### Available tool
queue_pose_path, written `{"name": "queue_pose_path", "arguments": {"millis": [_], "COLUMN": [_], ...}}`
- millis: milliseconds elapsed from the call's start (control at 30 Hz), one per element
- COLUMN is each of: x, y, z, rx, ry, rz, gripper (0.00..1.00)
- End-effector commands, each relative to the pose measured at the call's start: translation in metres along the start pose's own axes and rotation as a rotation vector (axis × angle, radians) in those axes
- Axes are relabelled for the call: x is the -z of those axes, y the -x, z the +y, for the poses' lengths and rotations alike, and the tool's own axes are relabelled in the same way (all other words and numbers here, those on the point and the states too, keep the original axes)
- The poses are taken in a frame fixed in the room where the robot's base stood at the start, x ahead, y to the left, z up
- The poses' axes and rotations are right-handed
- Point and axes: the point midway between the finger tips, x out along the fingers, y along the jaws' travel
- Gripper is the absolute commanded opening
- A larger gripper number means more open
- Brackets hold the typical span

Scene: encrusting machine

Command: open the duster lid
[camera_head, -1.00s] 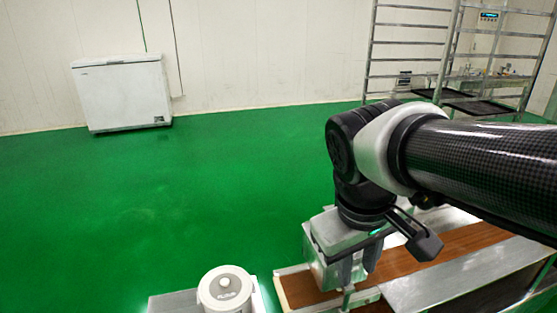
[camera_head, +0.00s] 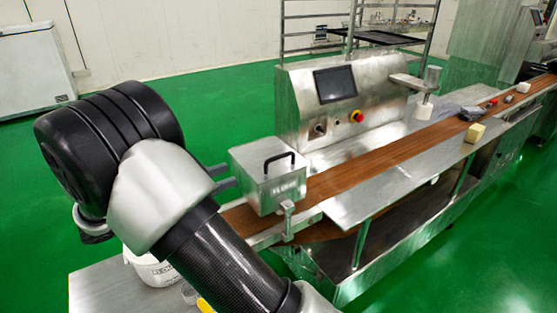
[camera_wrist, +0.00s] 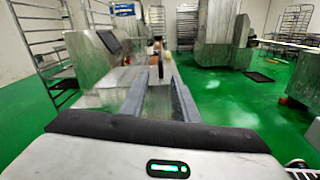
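The duster (camera_head: 268,182) is a metal box labelled FLOUR at the near end of the brown conveyor belt. Its lid (camera_head: 262,158) lies shut on top and has a black handle (camera_head: 280,160). My gripper (camera_head: 224,177) is at the left side of the duster, around lid height, with its fingers pointing toward the box. I cannot tell whether they touch it. In the wrist view, the two fingers of my gripper (camera_wrist: 160,98) are spread apart with nothing held between them.
The machine's control panel (camera_head: 338,85) stands behind the belt. The conveyor belt (camera_head: 375,160) runs back to the right. A white bucket (camera_head: 155,270) sits on a metal table (camera_head: 95,290) at lower left, partly behind my arm. Racks stand at the back.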

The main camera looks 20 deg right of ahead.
Motion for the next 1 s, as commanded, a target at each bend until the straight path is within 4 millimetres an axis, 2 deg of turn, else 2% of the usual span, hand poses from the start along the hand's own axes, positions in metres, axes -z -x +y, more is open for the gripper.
{"name": "queue_pose_path", "arguments": {"millis": [167,700,800,1000], "x": [0.000,0.001,0.001,0.000], "y": [-0.023,-0.138,-0.153,-0.170], "z": [-0.001,-0.002,-0.002,-0.002], "rx": [0.004,0.006,0.006,0.004], "ry": [0.000,-0.001,0.000,0.000], "rz": [-0.001,0.001,0.002,0.002], "gripper": [0.28,0.28,0.28,0.28]}}
